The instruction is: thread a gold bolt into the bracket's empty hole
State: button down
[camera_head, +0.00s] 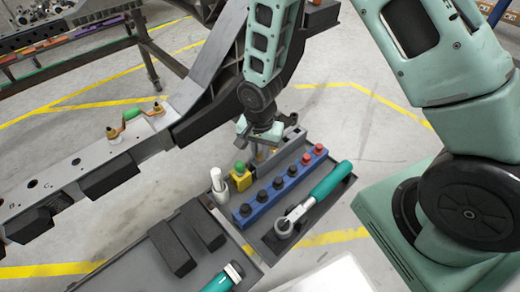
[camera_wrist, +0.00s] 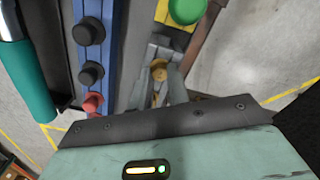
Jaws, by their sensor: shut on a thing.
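My gripper (camera_head: 262,146) is over the grey rack at the back of the tray. It is shut on a gold bolt, whose rounded head (camera_wrist: 159,72) shows between the fingers in the wrist view. The bolt's lower part is hidden there, so I cannot tell whether it is clear of the rack. A copper-coloured bracket with a green middle (camera_head: 132,114) sits on the grey chassis beam (camera_head: 70,172) at left. Gold-coloured fittings show near its two ends. Its empty hole is too small to make out.
The tray beside the beam holds a blue rack (camera_head: 244,213) with black and red knobs, a yellow block (camera_head: 241,180) with a green top, a white cylinder (camera_head: 218,181) and a teal-handled ratchet (camera_head: 330,181). Dark blocks (camera_head: 172,249) lie in a nearer tray. The dark chassis arm rises behind my gripper.

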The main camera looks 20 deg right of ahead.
aim_at(260, 155)
jog(key=shift+r+p, duration=2.1)
jog(key=shift+r, duration=0.65)
jog(key=shift+f, duration=0.1)
